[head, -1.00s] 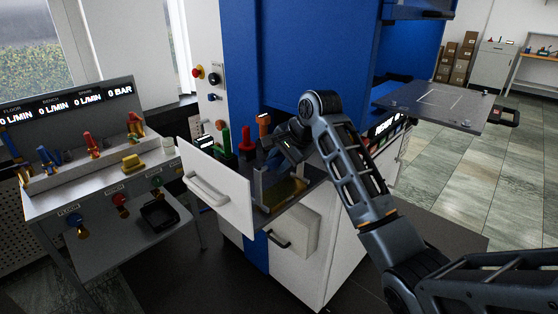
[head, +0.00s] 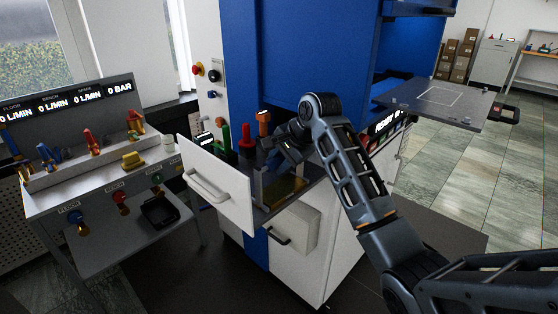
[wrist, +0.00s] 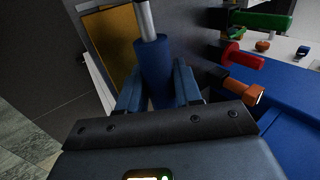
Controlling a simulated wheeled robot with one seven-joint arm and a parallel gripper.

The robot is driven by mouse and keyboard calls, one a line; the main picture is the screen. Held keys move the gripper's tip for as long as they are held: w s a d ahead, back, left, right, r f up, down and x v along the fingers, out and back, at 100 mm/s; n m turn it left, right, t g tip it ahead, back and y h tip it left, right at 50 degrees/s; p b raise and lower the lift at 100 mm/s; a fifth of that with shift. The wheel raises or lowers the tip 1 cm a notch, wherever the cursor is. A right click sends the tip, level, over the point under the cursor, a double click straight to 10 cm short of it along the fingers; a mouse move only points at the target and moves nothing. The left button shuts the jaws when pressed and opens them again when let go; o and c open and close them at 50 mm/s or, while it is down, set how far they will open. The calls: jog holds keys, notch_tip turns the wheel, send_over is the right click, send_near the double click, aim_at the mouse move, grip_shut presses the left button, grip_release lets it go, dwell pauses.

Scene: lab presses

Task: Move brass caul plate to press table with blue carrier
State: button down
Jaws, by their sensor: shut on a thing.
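My gripper (head: 280,168) is over the open drawer, shut on the blue handle of the blue carrier. In the wrist view the blue carrier (wrist: 156,66) stands between my two fingers, with a silver rod running on from its handle. The brass caul plate (head: 287,188) lies low in the drawer, below my gripper; it also shows in the wrist view (wrist: 116,40) beside the rod. Whether the carrier touches the plate is hidden. The press table (head: 433,104) is a grey slab at the right with a pale rectangle marked on it.
The white drawer (head: 216,190) stands pulled out. Green (head: 226,138), red (head: 246,140) and orange (head: 264,122) handled tools stand behind my gripper. The blue press body (head: 285,60) rises behind. A bench with valves (head: 105,185) is at the left.

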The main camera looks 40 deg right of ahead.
jog(key=shift+w+r, duration=0.1)
jog(key=shift+r, duration=2.4)
